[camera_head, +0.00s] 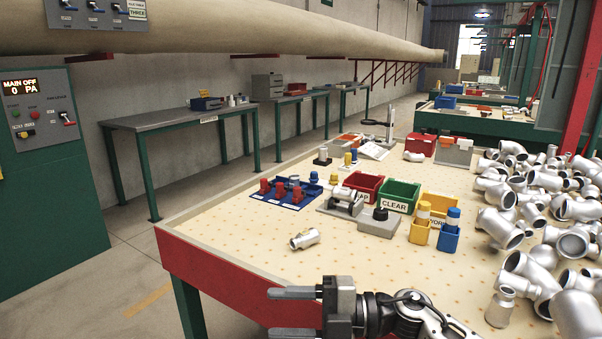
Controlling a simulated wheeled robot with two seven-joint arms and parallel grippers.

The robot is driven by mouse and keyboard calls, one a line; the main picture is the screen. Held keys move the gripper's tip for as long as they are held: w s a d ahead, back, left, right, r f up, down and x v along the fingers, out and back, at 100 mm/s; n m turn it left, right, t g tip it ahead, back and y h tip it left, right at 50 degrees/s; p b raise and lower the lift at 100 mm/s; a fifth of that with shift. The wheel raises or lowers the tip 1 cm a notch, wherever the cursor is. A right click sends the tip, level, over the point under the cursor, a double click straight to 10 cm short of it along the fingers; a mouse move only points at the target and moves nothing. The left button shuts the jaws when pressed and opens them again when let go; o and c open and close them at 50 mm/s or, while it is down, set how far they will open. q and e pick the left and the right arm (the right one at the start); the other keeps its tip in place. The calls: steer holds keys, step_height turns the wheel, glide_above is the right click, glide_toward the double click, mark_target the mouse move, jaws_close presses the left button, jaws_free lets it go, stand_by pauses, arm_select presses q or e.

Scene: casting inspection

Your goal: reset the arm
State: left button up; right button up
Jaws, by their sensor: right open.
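My right gripper (292,313) is at the bottom middle, over the near red edge of the worktable (240,220). Its two fingers point left and stand apart, with nothing between them. My right arm comes in from the bottom right. My left gripper is not in view. A small silver pipe casting (305,239) lies alone on the table, beyond the gripper and apart from it.
A large heap of silver castings (540,200) covers the table's right side. A blue tray (287,193), a red bin (363,185), a green CLEAR bin (399,195) and a yellow bin (440,206) stand mid-table. The table's left front is mostly clear.

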steer(key=s+d+f+m+t+h+p, duration=0.2)
steer(key=s+d+f+m+t+h, duration=0.8)
steer(key=m, duration=1.9)
steer(key=s+d+f+h, duration=0.4)
steer(key=s+d+f, duration=0.2)
steer(key=s+f, duration=0.1)
steer(key=shift+f+m, duration=0.25)
steer(key=shift+m, duration=0.15)
